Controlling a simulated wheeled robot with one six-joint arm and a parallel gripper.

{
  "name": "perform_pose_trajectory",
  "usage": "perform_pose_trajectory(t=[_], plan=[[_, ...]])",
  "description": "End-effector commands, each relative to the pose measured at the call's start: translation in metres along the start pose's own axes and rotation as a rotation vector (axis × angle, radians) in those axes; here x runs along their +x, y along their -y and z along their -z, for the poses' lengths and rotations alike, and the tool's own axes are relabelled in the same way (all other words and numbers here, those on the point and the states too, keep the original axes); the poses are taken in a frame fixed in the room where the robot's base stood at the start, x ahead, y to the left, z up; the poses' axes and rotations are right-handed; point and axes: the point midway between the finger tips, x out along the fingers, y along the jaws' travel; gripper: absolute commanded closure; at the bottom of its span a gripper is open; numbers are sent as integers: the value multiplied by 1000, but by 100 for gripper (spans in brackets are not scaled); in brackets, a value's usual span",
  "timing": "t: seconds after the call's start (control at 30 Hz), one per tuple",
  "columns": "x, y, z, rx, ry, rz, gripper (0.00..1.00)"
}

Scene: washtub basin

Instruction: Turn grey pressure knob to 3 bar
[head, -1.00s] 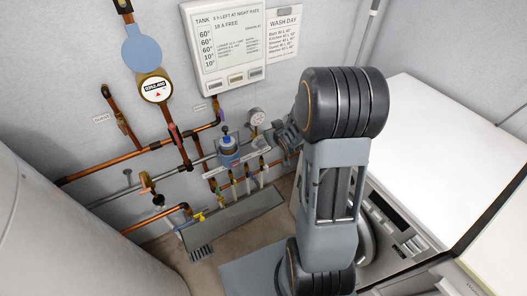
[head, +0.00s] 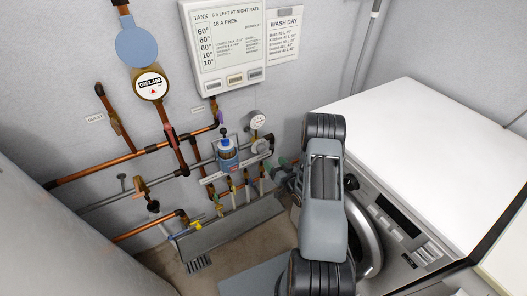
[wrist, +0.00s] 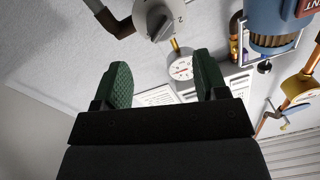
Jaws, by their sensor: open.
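The grey pressure knob (wrist: 157,18) is at the top of the wrist view, partly cut off, with a darker pointer part and a "2" on its face. In the head view the grey valve body (head: 262,146) sits at the right end of the pipework, below the round white gauge (head: 257,119). The gauge also shows in the wrist view (wrist: 181,68). My gripper (wrist: 161,62) is open, with its green fingers apart and nothing between them. In the head view my gripper (head: 284,165) is just right of and below the valve, apart from the knob in the wrist view.
A blue-and-white unit (head: 228,155) stands left of the valve, above several small taps. Copper pipes (head: 115,163) run along the wall to the left. A washing machine (head: 405,225) stands on the right, close to my arm. A tank panel (head: 222,50) hangs above.

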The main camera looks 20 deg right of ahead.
Motion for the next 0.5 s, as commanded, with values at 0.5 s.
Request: perform_pose_trajectory(t=[0.5], plan=[[80, 1, 0, -1, 1, 1, 34]])
